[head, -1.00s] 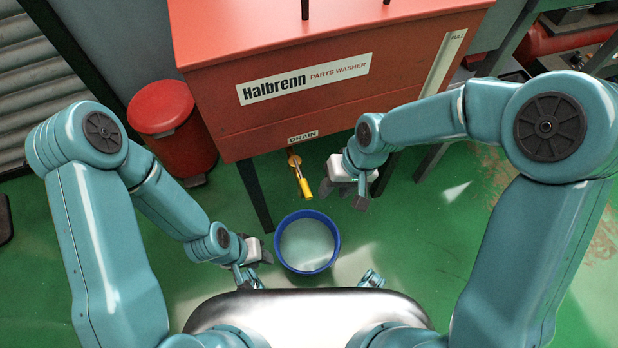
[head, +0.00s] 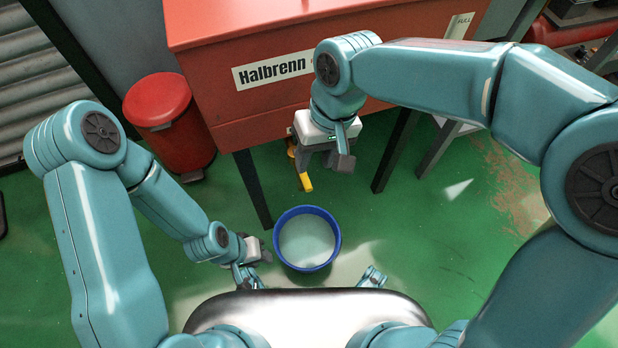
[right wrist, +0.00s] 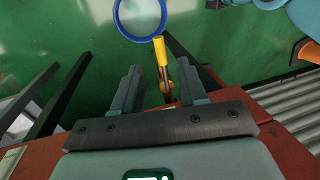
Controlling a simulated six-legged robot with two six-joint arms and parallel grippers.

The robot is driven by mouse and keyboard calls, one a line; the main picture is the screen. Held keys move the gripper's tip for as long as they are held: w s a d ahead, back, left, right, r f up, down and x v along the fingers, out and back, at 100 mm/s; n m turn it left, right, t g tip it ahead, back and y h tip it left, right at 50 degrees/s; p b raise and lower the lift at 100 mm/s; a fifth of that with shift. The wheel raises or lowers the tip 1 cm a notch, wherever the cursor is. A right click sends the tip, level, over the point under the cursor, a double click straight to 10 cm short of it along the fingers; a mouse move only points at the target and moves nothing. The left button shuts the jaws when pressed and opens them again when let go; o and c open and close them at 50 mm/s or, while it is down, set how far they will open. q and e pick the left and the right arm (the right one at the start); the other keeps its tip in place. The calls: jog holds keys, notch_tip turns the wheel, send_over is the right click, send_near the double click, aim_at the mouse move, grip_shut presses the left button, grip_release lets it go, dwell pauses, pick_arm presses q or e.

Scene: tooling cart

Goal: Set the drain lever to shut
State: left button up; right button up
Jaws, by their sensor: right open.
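The drain lever (head: 306,182) is a yellow handle below the red parts washer (head: 225,45). It points down and slightly right in the head view, its upper part hidden by my right gripper (head: 324,163). In the right wrist view the lever (right wrist: 160,48) extends beyond the fingertips toward the bucket, its brass valve end showing between the fingers in the picture. My right gripper (right wrist: 158,80) is open, close to the lever; I see no clear contact. My left gripper (head: 254,263) is low beside the bucket, away from the lever; its jaw opening is unclear.
A blue-rimmed bucket (head: 307,266) stands on the green floor below the lever. A red bin (head: 165,115) stands left of the washer. Dark washer legs (head: 253,188) flank the lever area.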

aim_at(307, 180)
jog(key=f+b, duration=0.1)
jog(key=f, duration=0.2)
jog(key=a+f+b, duration=0.1)
jog(key=f, duration=0.2)
jog(key=shift+s+a+f, duration=0.1)
jog(key=shift+s, duration=0.1)
grip_shut()
